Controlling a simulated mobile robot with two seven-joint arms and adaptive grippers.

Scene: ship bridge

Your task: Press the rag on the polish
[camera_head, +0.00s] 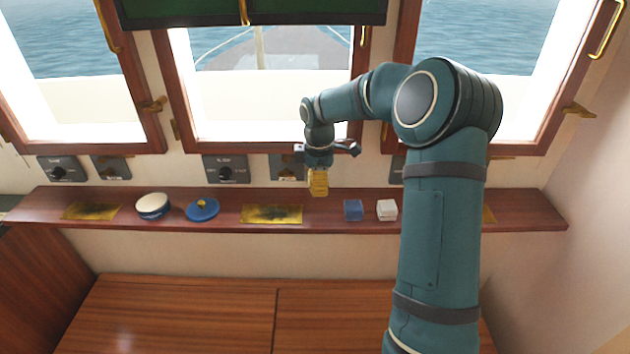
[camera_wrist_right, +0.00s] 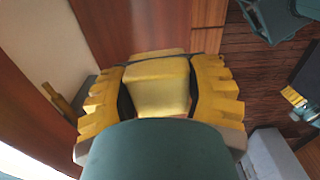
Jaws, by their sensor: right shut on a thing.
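My right gripper (camera_head: 318,190) hangs fingers-down above the wooden shelf, just right of the middle brass plate. In the right wrist view its yellow fingers (camera_wrist_right: 160,98) are shut on a folded pale yellow rag (camera_wrist_right: 158,85). The polish looks to be the round tin (camera_head: 153,205) with a cream top and dark blue side, on the left part of the shelf. The tin is well to the left of the gripper, apart from the rag. A blue round lid (camera_head: 202,210) lies just right of the tin. My left gripper is not in view.
The long shelf (camera_head: 330,220) runs below the windows and carries brass plates (camera_head: 272,214), (camera_head: 91,211). A blue block (camera_head: 353,210) and a white block (camera_head: 387,210) stand right of the gripper. Control panels (camera_head: 226,170) and window frames rise behind. My right arm hides part of the shelf.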

